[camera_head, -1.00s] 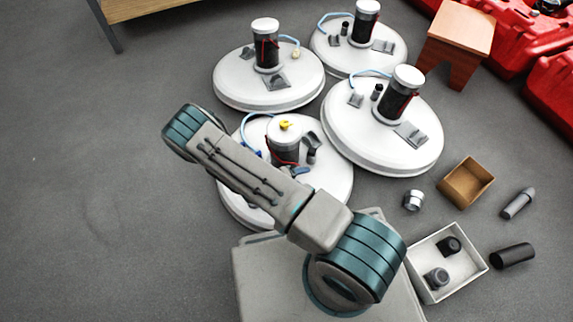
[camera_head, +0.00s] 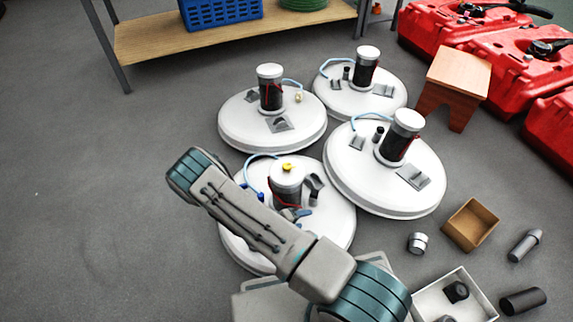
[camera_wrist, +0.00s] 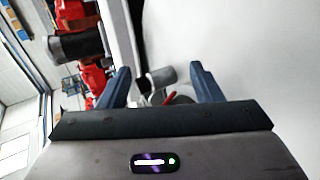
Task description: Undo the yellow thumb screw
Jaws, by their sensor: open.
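Small blue parts of my gripper show beside the canister, below the screw's level. In the wrist view my gripper (camera_wrist: 161,86) is open, its two blue fingers apart. A grey part (camera_wrist: 162,76) and a red piece (camera_wrist: 170,98) show between them, with the white tank surface at right. The thumb screw cannot be made out there.
Three similar white tanks (camera_head: 245,133) stand behind and to the right. A small wooden stool (camera_head: 459,70), red machines (camera_head: 490,50) and a shelf (camera_head: 150,40) are farther back. A brown box (camera_head: 471,222) and a white bin lie at right. Floor at left is clear.

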